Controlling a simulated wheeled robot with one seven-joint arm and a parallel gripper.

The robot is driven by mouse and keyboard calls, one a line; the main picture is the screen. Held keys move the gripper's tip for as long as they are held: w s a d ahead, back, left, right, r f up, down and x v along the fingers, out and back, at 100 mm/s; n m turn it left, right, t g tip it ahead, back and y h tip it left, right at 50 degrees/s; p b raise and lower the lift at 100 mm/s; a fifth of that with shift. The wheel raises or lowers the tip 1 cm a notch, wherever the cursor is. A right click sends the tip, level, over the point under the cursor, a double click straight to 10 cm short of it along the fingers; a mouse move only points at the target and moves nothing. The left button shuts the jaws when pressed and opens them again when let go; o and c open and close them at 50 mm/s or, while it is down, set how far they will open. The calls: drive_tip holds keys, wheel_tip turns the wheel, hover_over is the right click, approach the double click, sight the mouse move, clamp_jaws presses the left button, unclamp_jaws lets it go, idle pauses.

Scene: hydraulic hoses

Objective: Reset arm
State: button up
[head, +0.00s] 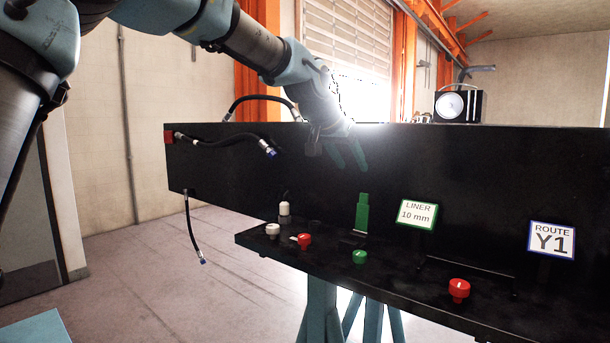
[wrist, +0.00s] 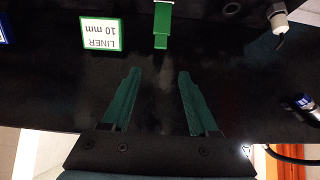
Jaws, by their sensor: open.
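My gripper (head: 346,157) hangs in front of the upper part of the black panel (head: 480,160), above the green upright piece (head: 362,213). In the wrist view my gripper (wrist: 156,88) shows two green fingers spread apart with nothing between them. The green piece (wrist: 162,24) lies beyond the fingertips there, apart from them. My arm reaches in from the upper left in the head view.
Black hoses with blue ends (head: 270,152) hang at the panel's left. Signs read LINER 10 mm (head: 417,214) and ROUTE Y1 (head: 552,240). A lamp (head: 457,106) stands behind.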

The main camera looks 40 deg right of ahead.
drive_tip(key=w+a+f+n+y, duration=0.2)
drive_tip(key=w+a+f, duration=0.3)
drive_tip(key=a, duration=0.5)
drive_tip(key=w+a+f+n+t+y, duration=0.15)
drive_tip(key=w+a+f, duration=0.3)
drive_tip(key=a, duration=0.55)
drive_tip(key=w+a+f+n+y, duration=0.2)
drive_tip(key=w+a+f+n, duration=0.15)
drive_tip(key=a+f, duration=0.45)
drive_tip(key=s+a+f+n+y, duration=0.1)
drive_tip(key=s+a+f+n, duration=0.1)
drive_tip(key=a, duration=0.8)
drive_tip(key=s+a+f+n+g+y, duration=0.1)
drive_tip(key=s+a, duration=0.4)
drive_tip(key=a, duration=0.5)
drive_tip(key=s+a+f+n+g+y, duration=0.1)
drive_tip(key=s+a+f+n, duration=0.2)
drive_tip(key=a, duration=0.7)
drive_tip(key=shift+s+a+f+n, duration=0.2)
drive_tip(key=shift+a+f+n, duration=0.2)
drive_tip(key=shift+f, duration=0.55)
drive_tip(key=shift+o, duration=0.2)
